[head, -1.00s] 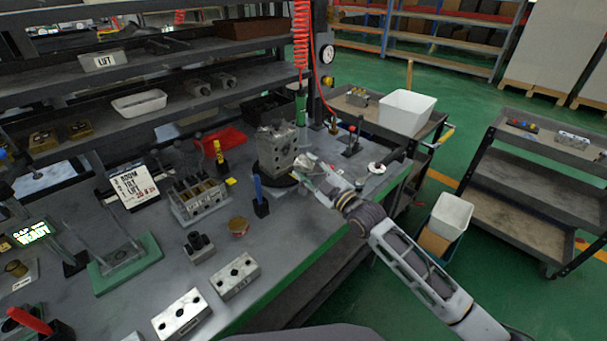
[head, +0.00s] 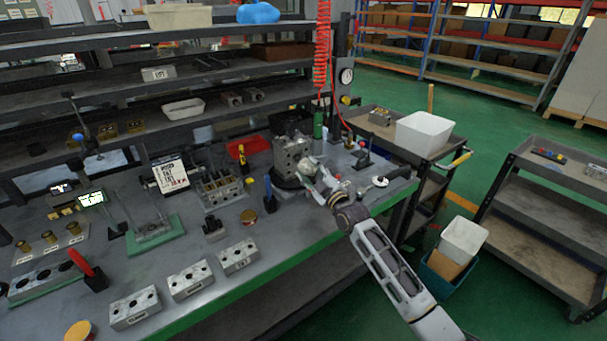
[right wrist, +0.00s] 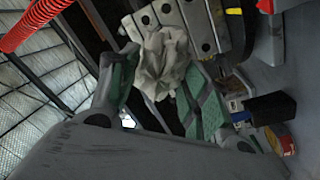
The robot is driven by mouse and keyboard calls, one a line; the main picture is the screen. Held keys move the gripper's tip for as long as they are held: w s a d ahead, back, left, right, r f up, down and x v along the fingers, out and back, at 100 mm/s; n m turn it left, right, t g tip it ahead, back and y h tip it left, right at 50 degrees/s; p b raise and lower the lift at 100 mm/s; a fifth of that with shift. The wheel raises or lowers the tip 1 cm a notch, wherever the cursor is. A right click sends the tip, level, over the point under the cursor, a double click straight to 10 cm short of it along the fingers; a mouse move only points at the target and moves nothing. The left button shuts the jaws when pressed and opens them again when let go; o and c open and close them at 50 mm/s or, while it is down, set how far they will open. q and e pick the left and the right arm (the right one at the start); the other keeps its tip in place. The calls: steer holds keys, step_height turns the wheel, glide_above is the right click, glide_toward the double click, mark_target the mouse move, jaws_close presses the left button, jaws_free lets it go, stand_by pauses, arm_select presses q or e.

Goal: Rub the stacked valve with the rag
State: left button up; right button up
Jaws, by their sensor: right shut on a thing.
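The stacked valve (head: 291,155) is a grey metal block with bolt holes, upright on a dark round base on the workbench. My right gripper (head: 316,174) is at its right side. In the right wrist view the gripper (right wrist: 160,90) has green-padded fingers shut on a crumpled pale rag (right wrist: 160,62). The rag lies over part of the stacked valve's face (right wrist: 200,22); whether it presses on the face I cannot tell. In the head view the rag (head: 308,165) is small and partly hidden by the gripper. My left gripper is not in view.
A blue-handled tool (head: 269,195) in a black holder stands left of the valve, near a round tin (head: 248,217). A red coiled hose (head: 324,45) hangs behind it. A red tray (head: 247,146) lies behind left. Several drilled blocks line the bench's front edge.

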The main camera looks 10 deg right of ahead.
steer(key=shift+a, duration=0.1)
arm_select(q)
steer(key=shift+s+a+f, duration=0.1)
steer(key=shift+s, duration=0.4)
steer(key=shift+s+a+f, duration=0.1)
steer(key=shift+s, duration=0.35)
arm_select(e)
steer(key=shift+f, duration=0.15)
steer(key=shift+w, duration=0.1)
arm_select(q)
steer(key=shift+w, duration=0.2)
arm_select(e)
steer(key=shift+w+a, duration=0.1)
